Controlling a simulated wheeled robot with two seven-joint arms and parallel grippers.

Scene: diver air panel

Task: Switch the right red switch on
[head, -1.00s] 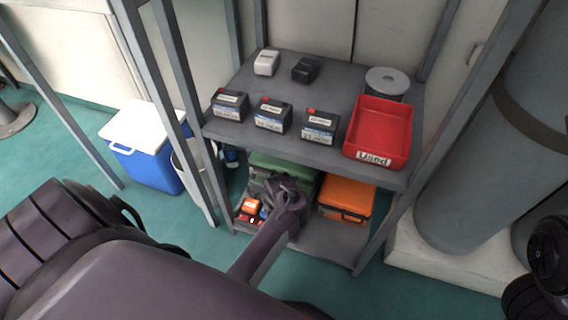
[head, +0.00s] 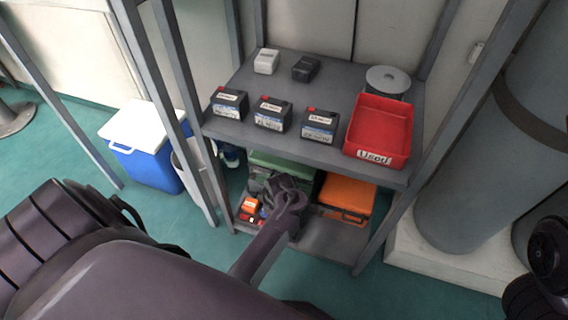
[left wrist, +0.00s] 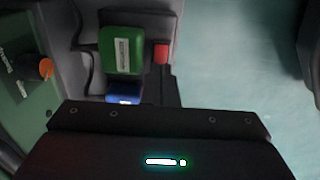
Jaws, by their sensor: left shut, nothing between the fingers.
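My left gripper (head: 272,186) is shut and empty over the lower shelf, in front of a green case. Just left of it in the head view are a small orange block (head: 250,204) and a small red part (head: 245,217), probably switches, partly hidden by the gripper. The left wrist view shows a small red block (left wrist: 161,53) beside a green block (left wrist: 121,50) with a white label. The dark gripper body fills the bottom of that view, close below them; I cannot tell whether it touches. I cannot tell which red part is the right switch, or its position.
The upper shelf (head: 255,140) hangs above my gripper, with several black batteries and a red bin (head: 380,130). The green case (head: 285,163) and an orange case (head: 346,196) stand on the lower shelf. Grey shelf posts flank it. A blue cooler (head: 146,160) is at left.

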